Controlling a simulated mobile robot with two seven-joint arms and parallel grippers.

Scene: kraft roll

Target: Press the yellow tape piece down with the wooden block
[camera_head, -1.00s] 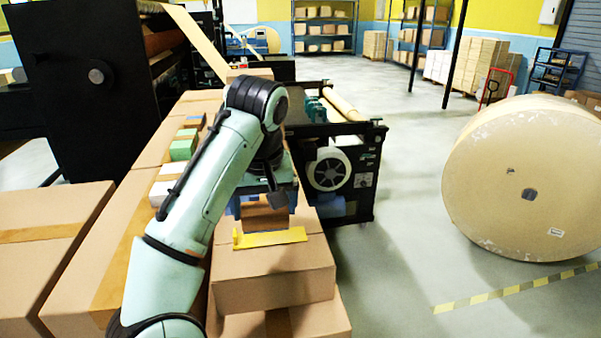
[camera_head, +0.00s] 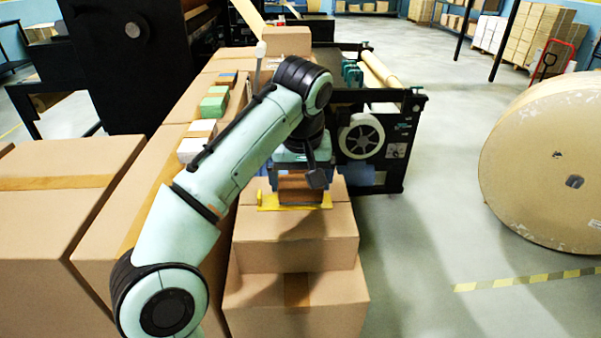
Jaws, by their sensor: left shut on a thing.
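The yellow tape piece (camera_head: 267,202) lies on top of the upper cardboard box (camera_head: 296,240) of a stack, near its far side. My left gripper (camera_head: 300,176) points down and is shut on the brown wooden block (camera_head: 301,189). The block is over the middle and right part of the tape and hides some of it. Its lower edge meets the tape in the picture; whether it presses firmly I cannot tell. The tape's left end and front strip show. My right gripper is not in view.
Green (camera_head: 213,105) and white (camera_head: 195,148) packs lie on the boxes left of my arm. A black machine with a white wheel (camera_head: 361,136) stands just behind and right of the stack. A large paper roll (camera_head: 545,165) stands at the right, with open floor between.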

